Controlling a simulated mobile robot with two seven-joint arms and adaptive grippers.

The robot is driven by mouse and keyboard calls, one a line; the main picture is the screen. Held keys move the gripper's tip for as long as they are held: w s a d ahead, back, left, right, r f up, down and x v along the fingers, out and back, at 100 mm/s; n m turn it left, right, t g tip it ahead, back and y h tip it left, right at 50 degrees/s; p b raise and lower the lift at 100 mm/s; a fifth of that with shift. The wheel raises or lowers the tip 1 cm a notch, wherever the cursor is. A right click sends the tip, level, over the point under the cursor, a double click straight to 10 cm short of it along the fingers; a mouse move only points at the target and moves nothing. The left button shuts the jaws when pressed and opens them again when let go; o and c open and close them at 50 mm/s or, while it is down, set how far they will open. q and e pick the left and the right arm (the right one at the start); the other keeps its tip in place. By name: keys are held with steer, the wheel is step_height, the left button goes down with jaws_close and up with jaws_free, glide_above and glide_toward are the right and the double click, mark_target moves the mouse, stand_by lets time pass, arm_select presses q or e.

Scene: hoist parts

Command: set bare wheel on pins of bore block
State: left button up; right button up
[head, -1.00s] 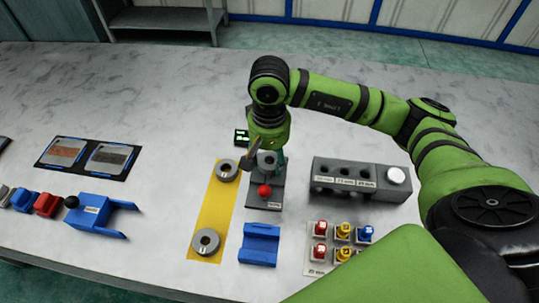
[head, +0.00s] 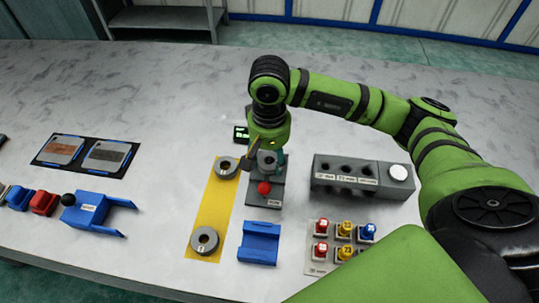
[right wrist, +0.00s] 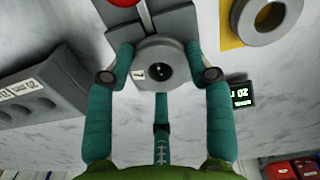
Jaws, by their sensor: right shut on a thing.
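My right gripper (head: 266,163) is shut on a grey ring-shaped wheel (right wrist: 158,48). In the right wrist view, its teal fingers sit on both sides of the wheel, and a dark centre hole and a small label show. The wheel is over the far end of a dark grey block with a red ball (head: 265,200), which I take for the bore block. I cannot tell whether the wheel rests on it. Its pins are hidden. Two other grey wheels, one near (head: 204,250) and one far (head: 226,175), lie on a yellow strip. My left gripper is not in view.
A small lit display (head: 241,133) stands just behind the block. A grey block with labelled holes (head: 345,187) is to the right, with coloured buttons (head: 343,231) in front. A blue cradle (head: 259,254) stands nearer, and a blue fixture (head: 90,215) is left. The back table is clear.

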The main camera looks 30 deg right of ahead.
steer(key=o, duration=1.6)
steer(key=shift+c, duration=0.2)
steer(key=shift+r+p, duration=1.55)
steer(key=shift+r, duration=2)
